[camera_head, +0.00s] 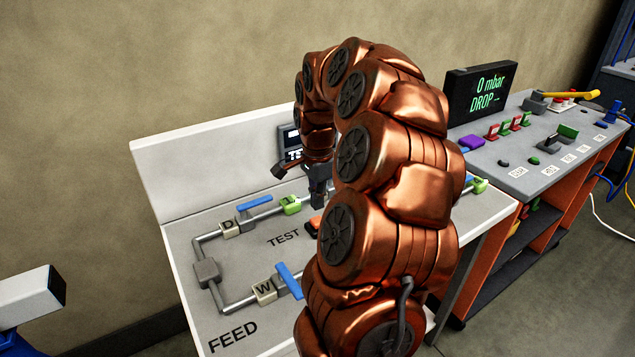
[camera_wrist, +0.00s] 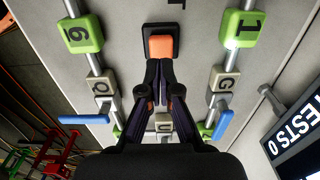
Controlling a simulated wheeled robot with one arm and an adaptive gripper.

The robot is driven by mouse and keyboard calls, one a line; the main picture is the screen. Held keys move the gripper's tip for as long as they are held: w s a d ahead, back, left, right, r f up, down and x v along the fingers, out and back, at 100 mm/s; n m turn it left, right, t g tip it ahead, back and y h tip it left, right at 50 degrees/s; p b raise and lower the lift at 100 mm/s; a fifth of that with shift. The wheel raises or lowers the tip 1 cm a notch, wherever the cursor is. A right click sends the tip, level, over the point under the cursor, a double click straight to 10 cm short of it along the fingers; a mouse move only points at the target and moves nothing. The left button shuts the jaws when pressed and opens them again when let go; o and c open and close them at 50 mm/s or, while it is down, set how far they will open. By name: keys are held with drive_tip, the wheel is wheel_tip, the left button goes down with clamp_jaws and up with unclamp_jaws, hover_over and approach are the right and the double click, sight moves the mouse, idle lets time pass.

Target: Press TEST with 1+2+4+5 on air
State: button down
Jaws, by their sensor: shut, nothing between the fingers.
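The orange TEST button (camera_wrist: 160,46) sits on a dark base in the wrist view. In the head view the button (camera_head: 313,226) is partly hidden by my arm, beside the printed word TEST. My gripper (camera_wrist: 160,66) is shut and empty, with its fingertips just short of the button in the picture; I cannot tell whether they touch it. It also shows above the panel in the head view (camera_head: 318,196). Green block 1 (camera_head: 291,204) sits on the upper pipe and also shows in the wrist view (camera_wrist: 239,29). Green block 6 (camera_wrist: 80,36) is opposite. Other numbered blocks are hidden or unreadable.
Valves D (camera_head: 229,228) and W (camera_head: 264,291) have blue levers. The counter screen (camera_wrist: 292,140) reads TESTS 0. The grey side bench (camera_head: 497,151) holds several coloured parts. My arm covers the panel's middle.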

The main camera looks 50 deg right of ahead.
sight(317, 221)
drive_tip(key=shift+f+p, duration=0.6)
drive_tip(key=shift+f, duration=1.4)
drive_tip(key=shift+f, duration=0.15)
drive_tip(key=shift+f+b, duration=0.75)
drive_tip(key=shift+b, duration=0.5)
drive_tip(key=shift+s+a+f+b, duration=0.1)
drive_tip(key=shift+f+b, duration=0.1)
drive_tip(key=shift+b, duration=0.15)
drive_tip(key=shift+f, duration=0.1)
wheel_tip(317, 221, up, 15)
drive_tip(key=b, duration=0.2)
drive_tip(key=shift+f, duration=0.2)
